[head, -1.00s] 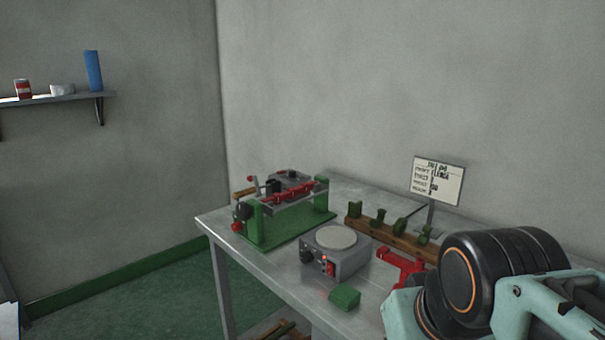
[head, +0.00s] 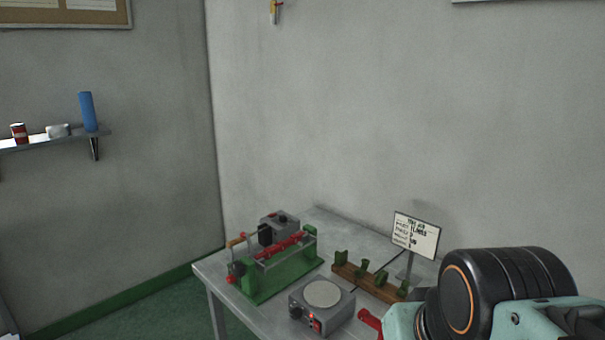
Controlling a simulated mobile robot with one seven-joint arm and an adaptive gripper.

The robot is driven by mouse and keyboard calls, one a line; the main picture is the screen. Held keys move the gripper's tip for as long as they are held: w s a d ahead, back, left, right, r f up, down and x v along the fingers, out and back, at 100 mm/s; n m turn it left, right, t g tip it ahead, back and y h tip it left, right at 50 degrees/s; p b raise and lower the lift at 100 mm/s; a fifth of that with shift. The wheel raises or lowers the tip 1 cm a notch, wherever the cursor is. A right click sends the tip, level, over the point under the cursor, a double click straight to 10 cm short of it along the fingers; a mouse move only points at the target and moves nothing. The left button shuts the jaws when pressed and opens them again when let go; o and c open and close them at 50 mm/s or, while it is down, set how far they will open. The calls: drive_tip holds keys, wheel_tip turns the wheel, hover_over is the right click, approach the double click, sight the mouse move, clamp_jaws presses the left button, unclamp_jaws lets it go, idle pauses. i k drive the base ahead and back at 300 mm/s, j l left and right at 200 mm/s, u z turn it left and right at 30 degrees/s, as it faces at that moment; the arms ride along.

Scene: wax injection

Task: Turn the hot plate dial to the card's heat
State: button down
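The hot plate (head: 334,315) is a small grey box with a pale round top (head: 323,293), on the table near its front edge. Its dark dial (head: 296,312) is on the front face, left of a lit red switch (head: 315,321). The dial's setting is too small to read. The card (head: 416,235) stands on a post behind the hot plate, to the right. Its handwriting is too blurred to read. My arm shows at the lower right, to the right of the hot plate. My gripper's fingers are not in view.
A green and red wax injector (head: 279,279) stands left of the hot plate. A wooden rack (head: 370,281) with several green pieces lies behind it. A red object (head: 370,319) is partly hidden by my arm. A wall shelf (head: 112,132) is at left.

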sight(296, 313)
drive_tip(key=u, duration=0.45)
drive_tip(key=i+j+z, duration=0.2)
drive_tip(key=j, duration=0.15)
drive_tip(key=j+z, duration=0.15)
drive_tip(key=j, duration=0.15)
drive_tip(key=j+z, duration=0.1)
drive_tip(key=z, duration=0.85)
drive_tip(key=k+l, duration=0.05)
